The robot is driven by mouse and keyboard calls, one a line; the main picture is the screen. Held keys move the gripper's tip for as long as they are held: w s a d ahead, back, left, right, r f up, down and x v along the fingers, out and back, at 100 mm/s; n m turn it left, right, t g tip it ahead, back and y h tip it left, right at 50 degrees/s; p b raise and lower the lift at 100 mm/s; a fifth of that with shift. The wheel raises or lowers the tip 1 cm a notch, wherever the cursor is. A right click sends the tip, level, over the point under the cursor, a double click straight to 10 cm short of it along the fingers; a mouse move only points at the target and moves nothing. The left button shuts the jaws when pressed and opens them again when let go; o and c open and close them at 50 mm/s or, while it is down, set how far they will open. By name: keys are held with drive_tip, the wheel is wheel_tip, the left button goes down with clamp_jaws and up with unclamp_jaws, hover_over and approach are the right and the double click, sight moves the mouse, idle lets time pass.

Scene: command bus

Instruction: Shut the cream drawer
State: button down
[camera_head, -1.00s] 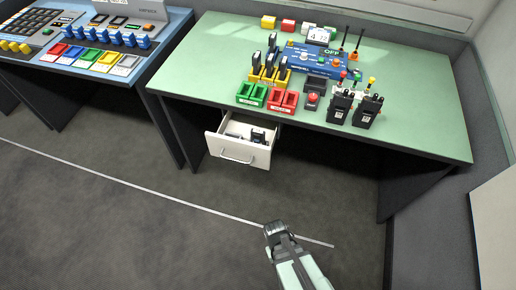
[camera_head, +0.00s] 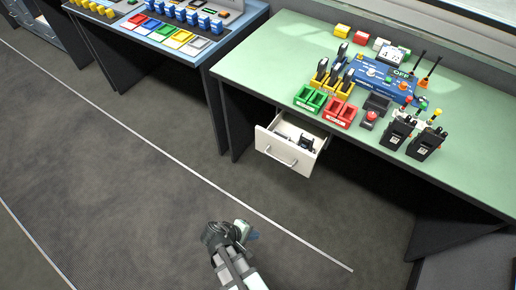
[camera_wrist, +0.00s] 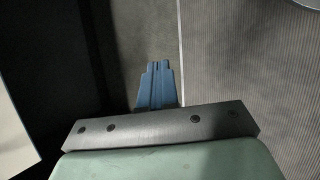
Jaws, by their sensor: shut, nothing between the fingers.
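The cream drawer (camera_head: 285,156) stands open under the green-topped desk. Its front has a metal bar handle (camera_head: 277,157), and dark items lie inside. My gripper (camera_head: 254,236) is below the drawer in the head view, apart from it and over the grey floor. In the wrist view its blue fingers (camera_wrist: 157,72) are together with nothing between them. The wrist view does not clearly show the drawer; a pale surface at its left edge cannot be identified.
The green desk (camera_head: 279,73) carries red and green trays, two black radios (camera_head: 411,138) and a blue console (camera_head: 380,78). A blue control desk (camera_head: 180,38) stands at left. The floor (camera_head: 150,170) before the drawer is clear.

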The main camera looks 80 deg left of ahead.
sight(262, 143)
drive_tip(key=shift+s+a+r+n+t+y, duration=1.2)
drive_tip(key=shift+a+r+n+t+y, duration=1.4)
drive_tip(key=shift+a+r+n+y, duration=4.7)
drive_tip(key=w+a+n+h, duration=0.1)
drive_tip(key=w+a, duration=0.2)
drive_tip(key=w+a+r+n+h, duration=0.1)
drive_tip(key=w+a, duration=0.2)
drive_tip(key=a, duration=0.1)
drive_tip(key=w+a+r+n, duration=0.1)
drive_tip(key=w+a, duration=0.2)
drive_tip(key=a, duration=0.1)
drive_tip(key=shift+w+n+h, duration=0.25)
drive_tip(key=shift+n+h, duration=0.15)
